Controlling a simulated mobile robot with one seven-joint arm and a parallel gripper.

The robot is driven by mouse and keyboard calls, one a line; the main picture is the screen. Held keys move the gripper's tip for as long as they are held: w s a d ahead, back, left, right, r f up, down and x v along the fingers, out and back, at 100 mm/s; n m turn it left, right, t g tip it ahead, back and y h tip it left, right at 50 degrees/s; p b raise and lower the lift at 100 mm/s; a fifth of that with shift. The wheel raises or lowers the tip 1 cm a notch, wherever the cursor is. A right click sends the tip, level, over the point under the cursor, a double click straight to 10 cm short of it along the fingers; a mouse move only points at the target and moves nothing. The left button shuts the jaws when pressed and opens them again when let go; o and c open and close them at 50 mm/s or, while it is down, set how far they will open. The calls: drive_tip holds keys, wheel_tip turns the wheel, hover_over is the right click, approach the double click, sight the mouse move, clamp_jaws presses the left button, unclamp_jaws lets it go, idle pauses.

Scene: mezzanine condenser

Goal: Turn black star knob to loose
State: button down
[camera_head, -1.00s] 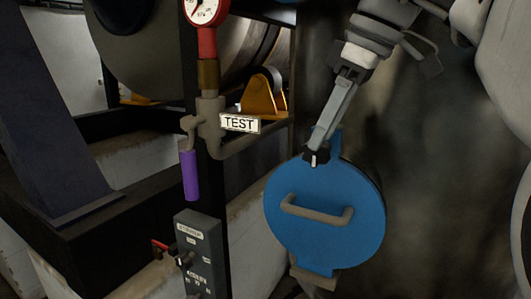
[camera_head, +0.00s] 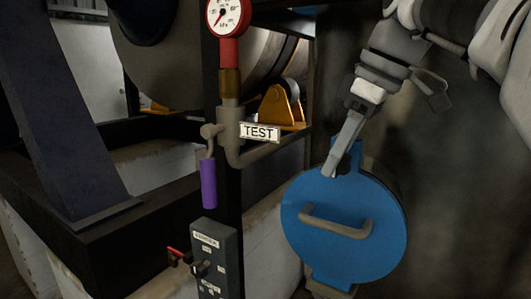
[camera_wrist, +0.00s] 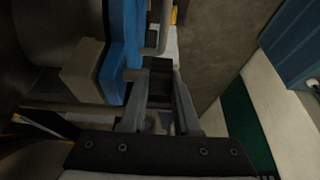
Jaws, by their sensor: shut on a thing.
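A round blue cover (camera_head: 340,258) with a grey handle (camera_head: 337,224) faces me at lower right in the head view. The blue cover also shows edge-on at upper left in the wrist view (camera_wrist: 117,60). My gripper (camera_head: 330,171) is at the cover's top edge, beside the upright blue tab. In the wrist view my gripper (camera_wrist: 160,80) has a dark block, which looks like the black star knob (camera_wrist: 160,66), between its fingertips, and it is shut on it. In the head view the fingers hide the knob, so its turn cannot be read.
Left of the cover are a pressure gauge (camera_head: 228,14), a pipe with a TEST label (camera_head: 259,133), and a valve lever with a purple grip (camera_head: 208,184). A grey control box (camera_head: 214,250) with knobs stands below them. A dark frame lies at left.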

drive_tip(key=shift+r+h+p, duration=0.2)
drive_tip(key=shift+h+p, duration=0.1)
drive_tip(key=shift+p, duration=0.3)
drive_tip(key=shift+a+r+g+h+p, duration=0.15)
drive_tip(key=shift+g+h+p, duration=0.4)
drive_tip(key=shift+p, duration=0.45)
drive_tip(key=h+p, duration=0.1)
drive_tip(key=p, duration=0.1)
drive_tip(key=g+p, duration=0.1)
drive_tip(key=p, duration=0.1)
drive_tip(key=shift+w+a+g+h, duration=0.1)
drive_tip(key=shift+w+g+h, duration=0.05)
drive_tip(key=shift+g+h, duration=0.15)
drive_tip(key=g+h+p, duration=0.1)
drive_tip(key=h+p, duration=0.1)
drive_tip(key=shift+p, duration=0.4)
drive_tip(key=shift+w+a+f+g+h+p, duration=0.1)
drive_tip(key=shift+f+g+h+p, duration=0.2)
drive_tip(key=shift+g+h, duration=0.25)
drive_tip(key=shift+w+f+g+h+p, duration=0.15)
drive_tip(key=shift+g+h+p, duration=0.1)
drive_tip(key=shift+g+h, duration=0.25)
drive_tip(key=shift+s, duration=0.15)
drive_tip(key=c, duration=0.6)
unclamp_jaws()
drive_tip(key=shift+c, duration=0.2)
